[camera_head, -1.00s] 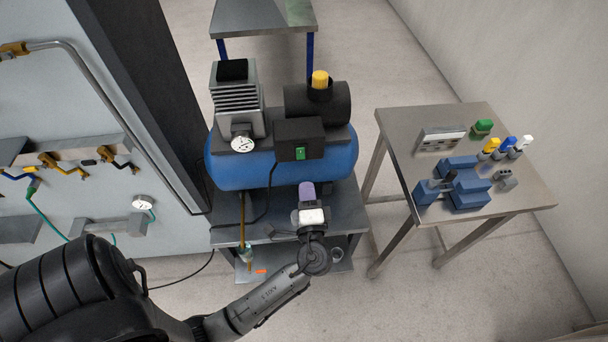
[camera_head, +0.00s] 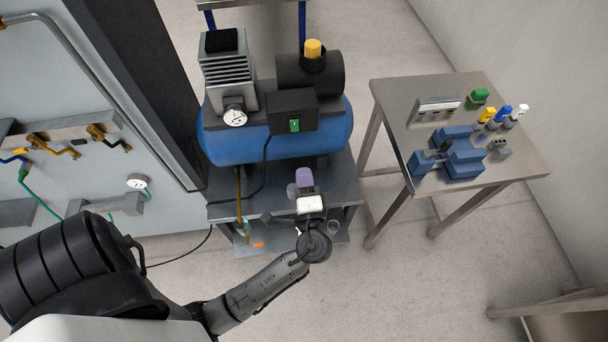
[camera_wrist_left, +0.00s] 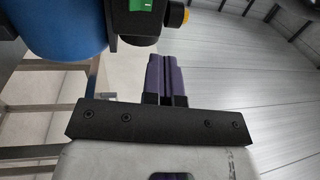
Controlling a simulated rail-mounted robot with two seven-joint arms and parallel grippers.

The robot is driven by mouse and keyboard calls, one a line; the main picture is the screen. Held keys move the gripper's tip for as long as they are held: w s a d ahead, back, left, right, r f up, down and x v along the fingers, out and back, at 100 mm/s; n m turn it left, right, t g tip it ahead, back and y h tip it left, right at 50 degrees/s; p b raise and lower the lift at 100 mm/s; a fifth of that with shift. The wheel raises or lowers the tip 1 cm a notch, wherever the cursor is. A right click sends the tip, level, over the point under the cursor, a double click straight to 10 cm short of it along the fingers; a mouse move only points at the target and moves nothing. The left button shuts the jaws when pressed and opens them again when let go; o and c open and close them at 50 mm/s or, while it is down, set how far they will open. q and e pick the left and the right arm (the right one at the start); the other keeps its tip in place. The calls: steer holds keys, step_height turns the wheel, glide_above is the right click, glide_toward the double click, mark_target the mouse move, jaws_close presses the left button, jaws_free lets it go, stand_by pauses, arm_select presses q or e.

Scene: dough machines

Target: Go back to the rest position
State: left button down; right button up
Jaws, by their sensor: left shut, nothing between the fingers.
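My left gripper (camera_head: 304,178) shows in the head view in front of the blue compressor, above the grey cart top. Its purple fingers are closed together with nothing between them. The fingers also show shut in the left wrist view (camera_wrist_left: 167,78). The blue compressor (camera_head: 228,148) with its black switch box and green switch stands on the cart (camera_head: 228,212). It also shows in the upper left of the left wrist view (camera_wrist_left: 60,28). The gripper looks apart from the compressor in the wrist view. My right gripper is not in view.
A wall panel (camera_head: 100,190) with valves and hoses stands at the left. Another table edge (camera_head: 545,308) shows at lower right. Floor between is clear.

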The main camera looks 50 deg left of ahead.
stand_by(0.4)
arm_select(q)
steer(key=s+d+f+n+g+h, duration=0.5)
steer(key=f+h, duration=0.4)
steer(key=h, duration=0.5)
steer(key=s+d+f+g+h+p, duration=0.1)
steer(key=s+h, duration=0.1)
steer(key=s, duration=0.4)
steer(key=s+d+f+g+h, duration=0.1)
steer(key=s, duration=0.6)
step_height(320, 180, up, 30)
steer(key=p, duration=3)
steer(key=shift+w+m, duration=0.35)
steer(key=shift+m, duration=0.05)
